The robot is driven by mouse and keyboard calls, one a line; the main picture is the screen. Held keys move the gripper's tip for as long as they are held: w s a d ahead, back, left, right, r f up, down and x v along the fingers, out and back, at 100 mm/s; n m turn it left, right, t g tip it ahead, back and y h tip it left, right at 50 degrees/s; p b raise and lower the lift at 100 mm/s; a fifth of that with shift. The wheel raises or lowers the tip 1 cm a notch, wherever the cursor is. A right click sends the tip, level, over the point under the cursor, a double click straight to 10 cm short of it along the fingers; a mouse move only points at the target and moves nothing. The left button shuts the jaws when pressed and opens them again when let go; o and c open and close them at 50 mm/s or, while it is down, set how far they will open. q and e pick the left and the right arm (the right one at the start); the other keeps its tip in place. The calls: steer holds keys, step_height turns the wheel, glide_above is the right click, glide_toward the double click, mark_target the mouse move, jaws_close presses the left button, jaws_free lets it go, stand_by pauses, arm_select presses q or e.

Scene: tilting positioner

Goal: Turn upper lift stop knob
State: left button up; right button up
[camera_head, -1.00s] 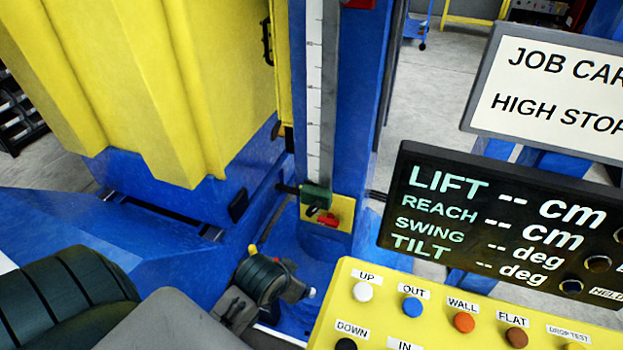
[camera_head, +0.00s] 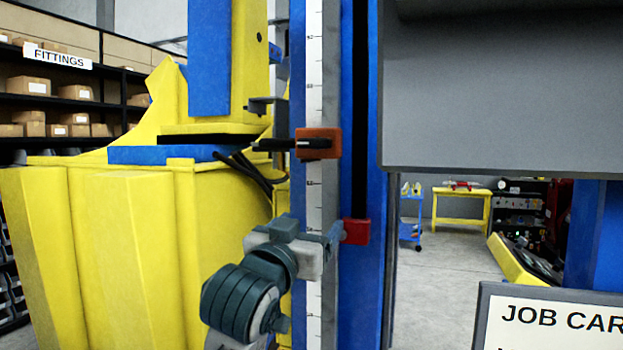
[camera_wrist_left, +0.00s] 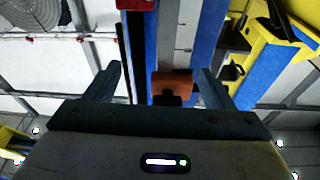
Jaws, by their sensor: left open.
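The upper lift stop is an orange block (camera_head: 317,143) on the white scale of the blue column. It bears a black knob (camera_head: 309,144), with a dark rod out to the left. My left gripper (camera_head: 334,238) is below the stop in the head view, in front of the scale, open and empty. In the left wrist view the orange block (camera_wrist_left: 172,82) shows between the two open fingers (camera_wrist_left: 158,78), with the dark knob (camera_wrist_left: 172,99) at its lower edge. I see no contact between fingers and knob. My right gripper is not in view.
A red block (camera_head: 356,231) sits on the column just right of my left gripper. A yellow machine body (camera_head: 110,230) fills the left, with black cables (camera_head: 248,170) near the stop. A grey panel (camera_head: 500,90) hangs at upper right, above the job card (camera_head: 550,318).

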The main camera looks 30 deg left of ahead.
arm_select(q)
steer(key=t, duration=0.2)
glide_toward(312, 147)
steer(key=shift+n+y, duration=0.4)
steer(key=p+x, duration=0.9)
steer(key=p, duration=0.4)
steer(key=shift+w+r, duration=0.1)
steer(key=shift+w, duration=0.3)
steer(key=shift+s, duration=0.1)
steer(key=shift+c, duration=0.5)
steer(key=c, duration=0.9)
